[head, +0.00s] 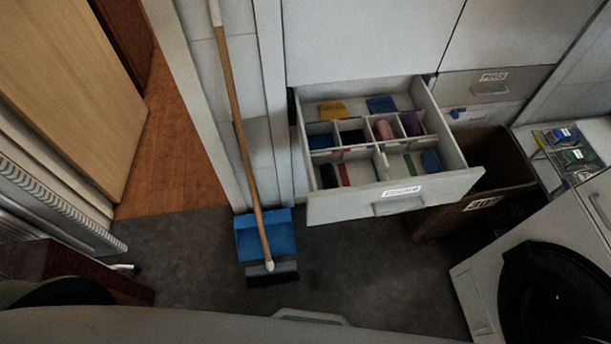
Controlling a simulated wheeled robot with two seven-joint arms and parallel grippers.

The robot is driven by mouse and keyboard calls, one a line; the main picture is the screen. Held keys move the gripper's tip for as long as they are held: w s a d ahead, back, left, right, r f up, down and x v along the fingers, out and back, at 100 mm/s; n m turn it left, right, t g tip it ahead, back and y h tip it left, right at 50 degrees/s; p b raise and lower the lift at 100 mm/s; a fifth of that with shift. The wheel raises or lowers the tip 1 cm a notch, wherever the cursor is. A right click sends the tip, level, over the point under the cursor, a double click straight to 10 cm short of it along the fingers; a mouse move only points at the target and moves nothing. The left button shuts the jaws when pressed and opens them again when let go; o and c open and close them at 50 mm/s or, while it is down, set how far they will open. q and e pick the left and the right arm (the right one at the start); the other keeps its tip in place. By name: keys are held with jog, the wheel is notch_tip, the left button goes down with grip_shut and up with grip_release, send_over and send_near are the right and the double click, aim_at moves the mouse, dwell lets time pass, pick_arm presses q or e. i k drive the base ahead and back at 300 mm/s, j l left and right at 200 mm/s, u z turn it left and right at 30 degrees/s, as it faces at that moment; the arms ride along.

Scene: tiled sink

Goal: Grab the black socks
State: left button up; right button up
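An open white drawer (455,186) with dividers stands out from the cabinet and holds small folded cloth items in several compartments. One black item (352,137), which looks like socks, lies in a middle-row compartment. Another black item (328,176) lies in the front left compartment. At this size I cannot tell for sure which are the black socks. Blue, yellow, pink, purple and red items lie in other compartments. The drawer's front wall hides part of the front row. Neither of my grippers is in view.
A broom (252,150) leans on the wall with a blue dustpan (248,241) at its foot. A brown bin (488,190) stands right of the drawer. A front-loading washing machine (480,270) is at lower right. Dark floor (370,260) before the drawer is clear.

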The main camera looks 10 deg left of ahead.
aim_at(330, 178)
jog(key=l+u, duration=0.3)
jog(key=l, duration=0.15)
jog(key=k+l+u, duration=0.25)
jog(key=l, duration=0.2)
jog(key=l+u, duration=0.3)
jog(key=k+l+u, duration=0.25)
jog(key=l, duration=0.2)
